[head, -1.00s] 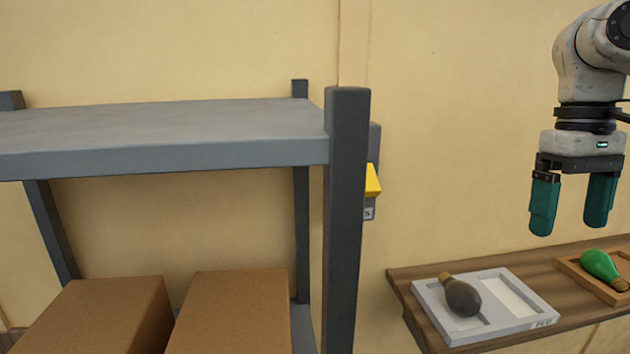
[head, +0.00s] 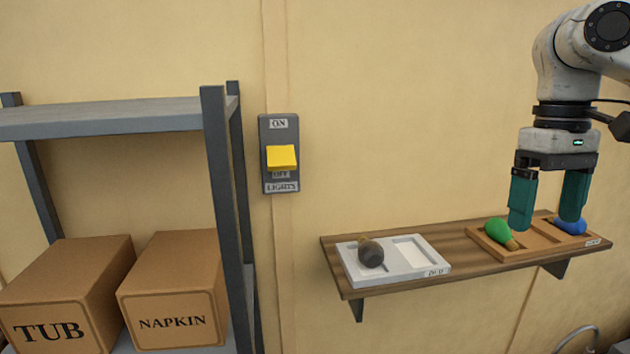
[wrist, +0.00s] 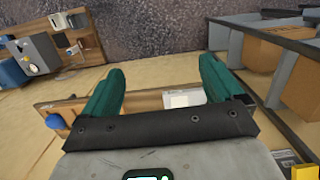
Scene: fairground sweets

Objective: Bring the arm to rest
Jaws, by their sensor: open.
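My gripper (head: 549,200) is open and empty, its two green fingers apart and pointing down. In the head view it is at the right, in front of the wall shelf (head: 335,257), with the fingers overlapping the wooden tray in the picture. In the wrist view my gripper (wrist: 160,90) shows from behind with nothing between the fingers. The arm is raised at the upper right of the head view.
A white tray (head: 437,257) with a dark bulb (head: 371,254) and a wooden tray (head: 530,226) with a green bulb (head: 497,230) and a blue bulb (head: 571,226) sit on the shelf. A yellow light switch (head: 281,157) is on the wall. A grey rack (head: 214,150) holds boxes (head: 172,285) at left.

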